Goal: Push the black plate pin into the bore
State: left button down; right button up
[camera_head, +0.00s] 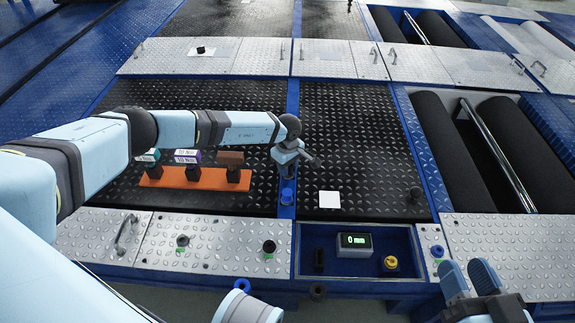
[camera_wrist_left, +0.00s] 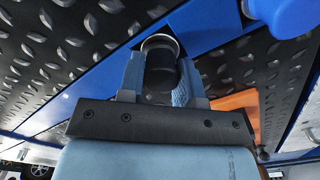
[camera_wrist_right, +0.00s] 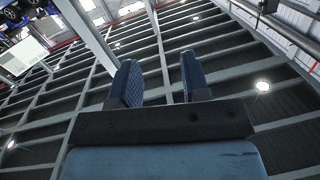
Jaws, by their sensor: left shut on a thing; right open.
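My left gripper (camera_head: 288,172) is over the blue beam (camera_head: 292,98) between two black tread plates. In the left wrist view its fingers (camera_wrist_left: 158,75) are shut on a black cylindrical pin (camera_wrist_left: 160,72). A pale metal ring shows around the pin's far end; I cannot tell whether the pin is inside that ring or only over it. The head view does not clearly show the pin or the bore. A blue knob (camera_head: 287,197) stands just in front of the gripper and also shows in the left wrist view (camera_wrist_left: 288,15). My right gripper (camera_head: 470,279) is open and empty at the lower right, its fingers (camera_wrist_right: 158,82) apart.
An orange rack (camera_head: 200,179) with several small labelled blocks lies left of the left gripper. A tray holds a display reading 0 mm (camera_head: 355,241) and a yellow knob (camera_head: 390,263).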

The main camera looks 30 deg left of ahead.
pick_arm(q)
jog(key=shift+f, duration=0.7)
pick_arm(e)
jog(key=f, duration=0.3)
jog(key=shift+a, duration=0.35)
pick_arm(q)
jog(key=c, duration=0.7)
grip_release()
jog(key=shift+r, duration=0.1)
jog(key=shift+r+p, duration=0.45)
jog(key=shift+r, duration=0.3)
notch_tip(320, 180, up, 14)
jog(key=p, duration=0.5)
jog(key=shift+a+f, duration=0.1)
jog(key=shift+f, duration=0.15)
pick_arm(e)
jog(key=shift+m, duration=0.6)
jog(key=r, duration=0.5)
jog(key=shift+s+d+r, duration=0.15)
jog(key=shift+s+r, duration=0.15)
jog(key=shift+r, duration=0.1)
pick_arm(q)
jog(key=shift+s, duration=0.1)
